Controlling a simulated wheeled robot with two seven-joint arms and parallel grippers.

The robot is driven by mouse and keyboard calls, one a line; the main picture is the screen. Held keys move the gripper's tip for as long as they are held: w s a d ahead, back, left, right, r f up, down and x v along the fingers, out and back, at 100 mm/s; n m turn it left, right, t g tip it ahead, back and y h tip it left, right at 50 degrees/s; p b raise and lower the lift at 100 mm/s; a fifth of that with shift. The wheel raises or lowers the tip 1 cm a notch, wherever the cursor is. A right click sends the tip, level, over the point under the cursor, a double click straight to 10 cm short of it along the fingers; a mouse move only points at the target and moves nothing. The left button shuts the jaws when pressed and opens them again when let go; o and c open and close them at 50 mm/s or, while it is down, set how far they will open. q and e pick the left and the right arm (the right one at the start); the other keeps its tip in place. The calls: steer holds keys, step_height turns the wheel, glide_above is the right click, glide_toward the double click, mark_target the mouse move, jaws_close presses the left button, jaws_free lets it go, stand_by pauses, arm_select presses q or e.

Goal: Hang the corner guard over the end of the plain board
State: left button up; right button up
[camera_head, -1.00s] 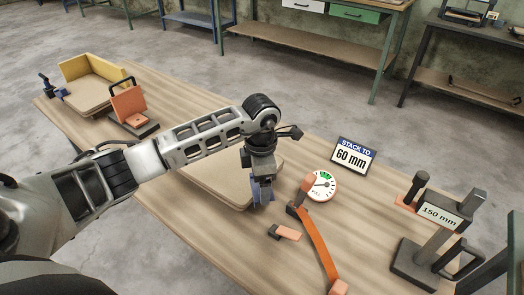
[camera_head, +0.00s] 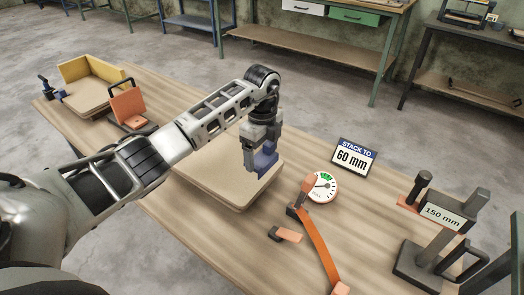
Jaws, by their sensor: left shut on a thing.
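My left gripper (camera_head: 259,160) points down and is shut on a blue corner guard (camera_head: 266,159). The gripper hides part of the guard and of that board end. I cannot tell whether the guard touches the board or hangs just above it. My right gripper is not in view.
A round dial (camera_head: 321,186), an orange strap (camera_head: 318,247), an orange block (camera_head: 286,234) and a "60 mm" sign (camera_head: 354,157) lie to the right. A "150 mm" stand (camera_head: 443,219) is at the far right. Another board (camera_head: 85,98) with a yellow stop (camera_head: 92,69) is at the far left.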

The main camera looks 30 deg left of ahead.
mark_target(261, 158)
arm_select(q)
steer(key=shift+r, duration=0.1)
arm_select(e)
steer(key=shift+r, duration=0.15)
